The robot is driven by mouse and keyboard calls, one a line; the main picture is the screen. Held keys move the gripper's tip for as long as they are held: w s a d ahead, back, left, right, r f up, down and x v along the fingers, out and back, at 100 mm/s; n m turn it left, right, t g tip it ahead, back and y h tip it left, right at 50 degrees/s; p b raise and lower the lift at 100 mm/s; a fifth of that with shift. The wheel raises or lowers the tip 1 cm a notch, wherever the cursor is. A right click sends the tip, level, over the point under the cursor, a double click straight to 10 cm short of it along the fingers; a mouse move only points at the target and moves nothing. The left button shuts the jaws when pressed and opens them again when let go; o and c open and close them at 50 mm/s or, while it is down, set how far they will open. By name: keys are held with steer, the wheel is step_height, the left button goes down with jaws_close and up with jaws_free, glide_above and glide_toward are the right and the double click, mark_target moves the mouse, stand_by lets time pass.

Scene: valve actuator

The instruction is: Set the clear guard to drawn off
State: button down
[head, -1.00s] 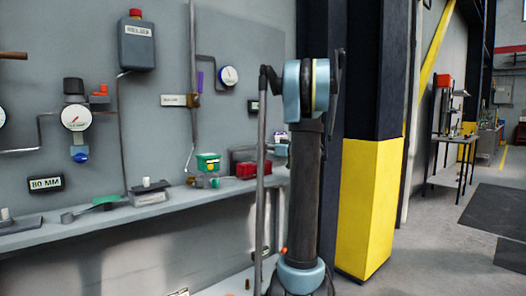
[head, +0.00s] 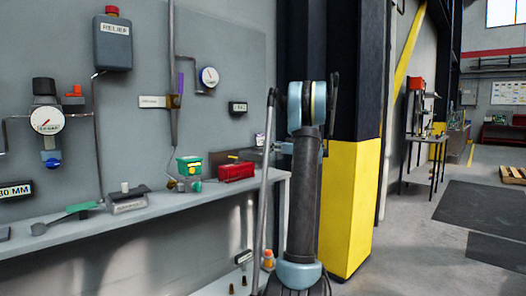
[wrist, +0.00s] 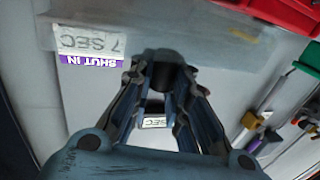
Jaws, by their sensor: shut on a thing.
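The clear guard (wrist: 215,42) is a see-through, box-like piece across the top of the wrist view. A label reading "7 SEC" and "SHUT IN" (wrist: 90,45) shows at its left. My gripper (wrist: 162,85) has its fingers closed around a dark round knob (wrist: 160,58) at the guard's near edge. How the knob joins the guard is not clear. In the head view a greyish box, perhaps the guard (head: 243,154), sits behind the red box, left of my arm. My arm largely hides the gripper there.
A red box (head: 237,172) and a green box (head: 189,166) stand on the wall shelf (head: 150,208). A gauge (head: 209,77) and pipes are on the wall above. A yellow and dark column (head: 352,205) stands right behind my arm. Open floor lies to the right.

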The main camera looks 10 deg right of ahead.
steer(key=shift+d, duration=0.3)
steer(key=c, duration=1.6)
jaws_free()
steer(key=shift+o, duration=0.6)
steer(key=v, duration=1.2)
steer(key=shift+a+f, duration=0.1)
steer(key=shift+a, duration=0.05)
